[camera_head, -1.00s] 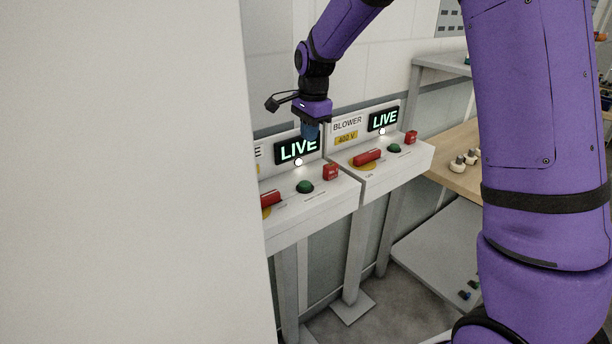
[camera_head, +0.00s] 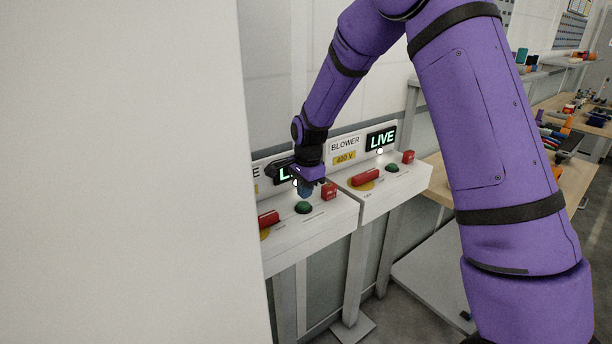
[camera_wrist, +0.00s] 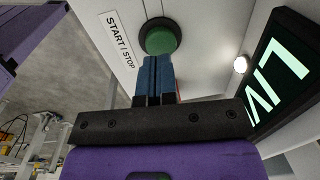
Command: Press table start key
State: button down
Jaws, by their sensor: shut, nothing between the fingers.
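The green round start key (camera_head: 304,208) sits on top of the left white control box (camera_head: 325,222). In the wrist view the green key (camera_wrist: 160,38) is just beyond my fingertips, beside a "START / STOP" label (camera_wrist: 118,40). My gripper (camera_head: 305,193) is shut and empty, with its blue fingers (camera_wrist: 154,72) pointing down at the key. The fingertips look very close to the key; I cannot tell whether they touch. My gripper partly hides the left box's lit "LIVE" display (camera_head: 283,173), which shows larger in the wrist view (camera_wrist: 278,75).
A red lever (camera_head: 268,219) and a red block (camera_head: 329,191) flank the key. The right box (camera_head: 400,188), marked "BLOWER 400 V", has its own green button (camera_head: 392,168) and lit display (camera_head: 381,138). A large pale panel (camera_head: 120,170) fills the left side.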

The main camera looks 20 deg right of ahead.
aim_at(305, 205)
jog(key=shift+w+f, duration=0.1)
jog(key=shift+f, duration=1.1)
jog(key=shift+s+f, duration=0.2)
jog(key=shift+f, duration=1)
jog(key=shift+r, duration=0.3)
notch_tip(305, 205, up, 14)
jog(key=shift+s+d, duration=0.25)
jog(key=shift+s, duration=0.05)
jog(key=shift+r, duration=0.1)
